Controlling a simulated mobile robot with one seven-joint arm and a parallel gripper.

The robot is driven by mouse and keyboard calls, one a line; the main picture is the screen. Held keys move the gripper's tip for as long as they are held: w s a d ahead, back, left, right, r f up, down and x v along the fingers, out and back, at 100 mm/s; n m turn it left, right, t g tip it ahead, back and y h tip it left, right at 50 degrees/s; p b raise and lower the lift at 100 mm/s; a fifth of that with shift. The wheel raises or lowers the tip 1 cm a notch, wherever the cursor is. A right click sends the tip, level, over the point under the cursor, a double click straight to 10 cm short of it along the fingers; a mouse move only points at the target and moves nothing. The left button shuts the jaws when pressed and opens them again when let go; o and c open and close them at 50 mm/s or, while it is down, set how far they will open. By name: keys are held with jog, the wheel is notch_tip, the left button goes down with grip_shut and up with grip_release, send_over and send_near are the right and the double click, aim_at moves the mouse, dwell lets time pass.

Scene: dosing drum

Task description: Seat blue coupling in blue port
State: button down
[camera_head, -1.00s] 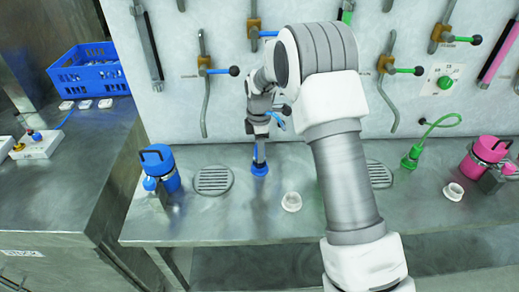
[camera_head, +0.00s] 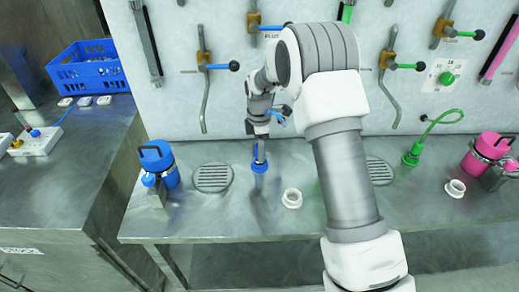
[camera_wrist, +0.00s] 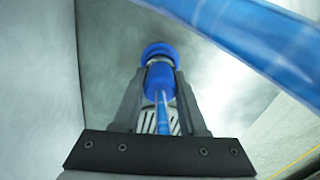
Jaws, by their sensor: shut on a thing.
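My gripper (camera_head: 260,152) points down over the bench near the wall. In the wrist view its two fingers (camera_wrist: 160,84) are shut on the blue coupling (camera_wrist: 159,78). A blue hose (camera_wrist: 255,35) crosses close to the wrist camera. Just beyond the coupling's end is a blue ring, the blue port (camera_wrist: 157,48), with a silvery band between them. In the head view the port (camera_head: 259,168) shows as a blue base on the bench directly under my gripper. The coupling looks roughly in line with the port. I cannot tell whether it is fully inside.
A drain grate (camera_head: 212,178) and a blue canister (camera_head: 158,165) are left of the port. A white cup (camera_head: 292,198) stands to the right in front. A green coupling with hose (camera_head: 411,158) and a pink canister (camera_head: 488,152) are further right. Pipes with valve levers (camera_head: 204,85) hang behind.

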jog(key=shift+c, duration=1.9)
grip_release()
jog(key=shift+r+p, duration=2.1)
jog(key=shift+r, duration=1.35)
